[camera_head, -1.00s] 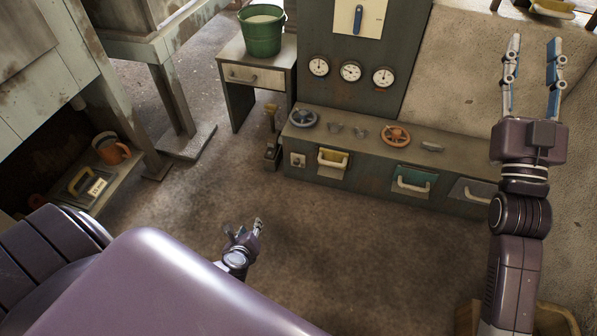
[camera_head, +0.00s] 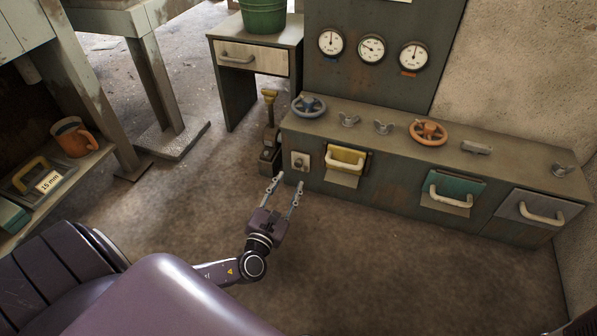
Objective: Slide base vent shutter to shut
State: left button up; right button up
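The low green base cabinet (camera_head: 400,206) has three coloured front panels with pale handles: a yellow one (camera_head: 346,158), a teal one (camera_head: 455,187) and a grey one (camera_head: 536,208). The yellow and teal panels seem tilted, with a pale plate showing below each. I cannot tell which part is the base vent shutter or how it stands. My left gripper (camera_head: 289,180) is open and empty, its fingers pointing toward the cabinet's left front end, left of the yellow panel. My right gripper is out of view.
On the cabinet top are a blue-grey wheel (camera_head: 309,106), an orange wheel (camera_head: 428,132), wing-shaped knobs and a small grey handle (camera_head: 476,147). A pedal-like lever unit (camera_head: 270,140) stands left of the cabinet. A shelf (camera_head: 60,190) holds an orange mug (camera_head: 74,138). The floor in front is clear.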

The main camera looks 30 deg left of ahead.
aim_at(298, 165)
pick_arm(q)
jog(key=b+x, duration=0.3)
jog(key=x, duration=0.3)
jog(key=shift+w+f, duration=0.1)
jog(key=shift+w+a+b, duration=0.25)
jog(key=shift+w+b, duration=0.05)
jog(key=shift+w, duration=0.3)
grip_shut()
